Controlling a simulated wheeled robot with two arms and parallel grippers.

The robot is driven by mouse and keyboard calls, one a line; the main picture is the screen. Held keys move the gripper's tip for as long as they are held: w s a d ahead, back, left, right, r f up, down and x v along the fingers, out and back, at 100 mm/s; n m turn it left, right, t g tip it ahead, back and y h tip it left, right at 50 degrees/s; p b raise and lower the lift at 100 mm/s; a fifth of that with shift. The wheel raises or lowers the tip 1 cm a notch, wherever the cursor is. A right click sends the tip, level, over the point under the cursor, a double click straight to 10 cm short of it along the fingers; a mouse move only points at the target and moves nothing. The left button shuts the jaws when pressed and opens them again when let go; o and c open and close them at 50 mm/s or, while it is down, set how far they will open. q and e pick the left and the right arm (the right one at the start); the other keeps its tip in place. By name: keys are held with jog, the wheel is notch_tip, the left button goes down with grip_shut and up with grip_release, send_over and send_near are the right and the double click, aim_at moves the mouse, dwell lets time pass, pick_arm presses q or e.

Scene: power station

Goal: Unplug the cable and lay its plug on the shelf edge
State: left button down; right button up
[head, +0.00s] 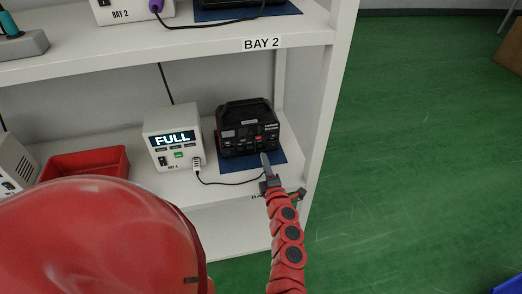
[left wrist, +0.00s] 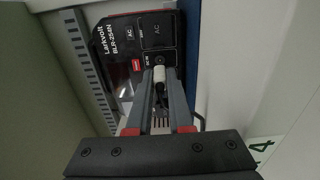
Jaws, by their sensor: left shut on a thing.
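The black power station (head: 248,129) stands on a blue mat (head: 228,164) on the lower shelf. My left gripper (head: 266,162) is at its lower front. In the left wrist view its fingers (left wrist: 160,84) are shut on the pale plug (left wrist: 159,74), right at the socket marked DC IN on the power station's face (left wrist: 122,42). I cannot tell whether the plug is seated. The black cable (head: 228,184) runs from the white charger (head: 172,136), whose screen reads FULL, along the shelf towards my gripper. The shelf edge (head: 228,204) is in front. My right gripper is out of view.
A red tray (head: 88,163) and another pale device (head: 14,163) stand left on the same shelf. The upper shelf (head: 190,48), labelled BAY 2, overhangs, and a white upright (head: 326,90) bounds the right side.

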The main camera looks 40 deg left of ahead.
pick_arm(q)
jog(key=shift+v, duration=2.45)
jog(key=shift+f+b, duration=1.15)
jog(key=shift+f, duration=0.2)
jog(key=c, duration=0.8)
grip_release()
jog(key=shift+r, duration=0.1)
jog(key=shift+o, duration=0.3)
jog(key=shift+s, duration=0.1)
jog(key=shift+s+d, duration=0.1)
jog(key=shift+d, duration=0.15)
jog(key=v, duration=1.7)
jog(key=shift+p, duration=0.3)
